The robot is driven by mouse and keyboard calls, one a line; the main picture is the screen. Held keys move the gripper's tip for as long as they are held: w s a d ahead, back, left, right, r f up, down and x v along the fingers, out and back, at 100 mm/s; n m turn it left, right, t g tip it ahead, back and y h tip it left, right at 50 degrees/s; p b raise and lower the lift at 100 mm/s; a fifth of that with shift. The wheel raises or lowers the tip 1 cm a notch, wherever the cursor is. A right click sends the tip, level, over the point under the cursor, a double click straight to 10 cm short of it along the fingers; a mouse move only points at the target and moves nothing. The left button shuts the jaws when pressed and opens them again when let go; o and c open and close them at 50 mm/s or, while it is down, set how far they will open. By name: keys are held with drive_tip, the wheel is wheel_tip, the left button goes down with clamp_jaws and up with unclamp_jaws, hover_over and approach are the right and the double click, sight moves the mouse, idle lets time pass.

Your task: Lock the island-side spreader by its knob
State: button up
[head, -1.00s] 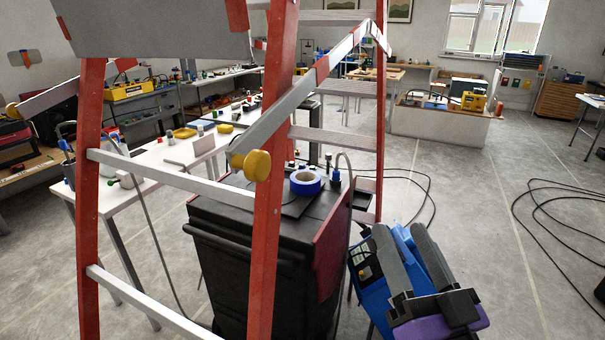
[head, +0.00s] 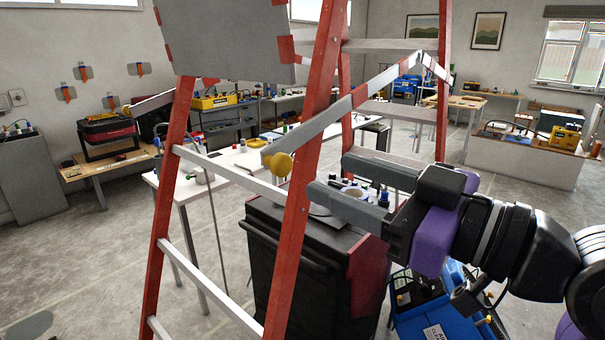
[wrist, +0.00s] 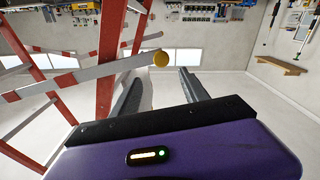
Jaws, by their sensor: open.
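A red stepladder (head: 315,130) with pale steps stands in front of me. Its island-side spreader (head: 372,88) is a pale bar with red bands, slanting up to a bend at the right. A yellow knob (head: 278,163) sits at its lower left end, beside the red rail. My gripper (head: 328,178) is open and empty, to the right of that rail, fingers pointing left toward the knob and apart from it. In the wrist view the knob (wrist: 160,59) shows beyond the fingertips, between the two fingers. The other spreader (head: 150,102) is at the left.
A black cart (head: 300,265) stands below, behind the near rails. A blue case (head: 425,320) is under my arm. A white table (head: 232,160) stands behind the ladder, and a white island (head: 520,160) stands at the back right. Floor at the left is open.

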sight(285, 168)
drive_tip(key=shift+f+p+x, duration=0.2)
drive_tip(key=shift+p+x, duration=0.1)
drive_tip(key=shift+x, duration=1)
drive_tip(key=shift+f+p+x, duration=0.2)
drive_tip(key=shift+p+x, duration=0.05)
drive_tip(key=shift+x, duration=1.1)
drive_tip(key=shift+f+p+x, duration=0.2)
drive_tip(key=shift+p+x, duration=0.1)
drive_tip(key=shift+x, duration=1)
drive_tip(key=shift+s+a, duration=0.1)
clamp_jaws()
